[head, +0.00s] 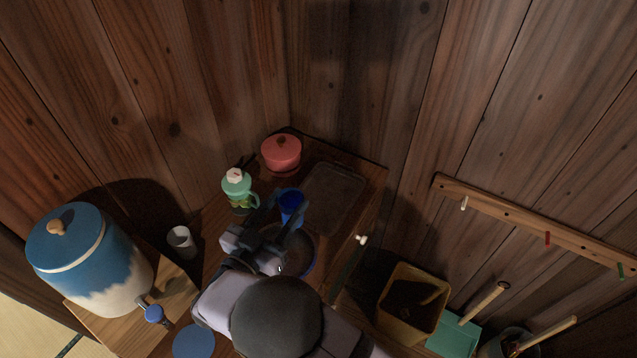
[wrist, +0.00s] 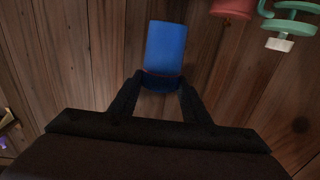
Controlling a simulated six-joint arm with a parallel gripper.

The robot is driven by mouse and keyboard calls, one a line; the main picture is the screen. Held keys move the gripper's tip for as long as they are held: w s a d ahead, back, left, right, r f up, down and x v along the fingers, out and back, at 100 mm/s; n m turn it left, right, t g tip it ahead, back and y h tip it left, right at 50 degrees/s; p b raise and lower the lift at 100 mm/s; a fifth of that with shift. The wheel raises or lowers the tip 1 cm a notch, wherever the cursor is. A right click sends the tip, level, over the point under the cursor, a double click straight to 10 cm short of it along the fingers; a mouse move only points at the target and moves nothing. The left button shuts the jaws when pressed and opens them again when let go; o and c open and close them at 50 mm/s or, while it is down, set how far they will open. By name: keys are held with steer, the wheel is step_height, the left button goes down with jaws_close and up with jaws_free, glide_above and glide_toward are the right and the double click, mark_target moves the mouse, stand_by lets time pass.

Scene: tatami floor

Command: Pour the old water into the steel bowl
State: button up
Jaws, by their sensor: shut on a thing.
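My gripper (head: 280,218) is shut on a blue cup (head: 291,204), which also shows between the fingers in the wrist view (wrist: 165,48). The cup is held above the wooden stand; its dark mouth shows in the head view, and I cannot tell how far it is tilted. No water can be made out in it. A round dark bowl (head: 304,256), seemingly the steel bowl, sits just below and right of my gripper, partly hidden by my arm. Its contents are not clear.
A red lidded pot (head: 281,152), a green pitcher (head: 237,186) and a flat dark tray (head: 333,197) stand close around. A white cup (head: 181,242) and a blue-and-white water jar (head: 92,262) are at left. A yellowish bin (head: 388,306) is at lower right.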

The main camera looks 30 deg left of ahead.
steer(key=s+a+f+p, duration=0.1)
steer(key=s+a+f, duration=0.1)
steer(key=s, duration=0.4)
steer(key=shift+s+a+f+y, duration=0.3)
steer(key=shift+s+a+f, duration=0.1)
steer(key=shift+f, duration=0.35)
steer(key=shift+w, duration=0.1)
steer(key=d+m+g+y+b, duration=0.1)
steer(key=m+g, duration=0.1)
steer(key=m, duration=0.2)
steer(key=w+d+m+g+y+b, duration=0.1)
steer(key=m+g+y+b, duration=0.1)
steer(key=m, duration=0.2)
steer(key=d+f+m+g+y+b, duration=0.1)
steer(key=m+g, duration=0.1)
steer(key=m, duration=0.3)
steer(key=shift+w+y, duration=0.3)
steer(key=shift+r+m+b, duration=0.15)
steer(key=shift+m+b, duration=0.15)
steer(key=shift+b, duration=0.15)
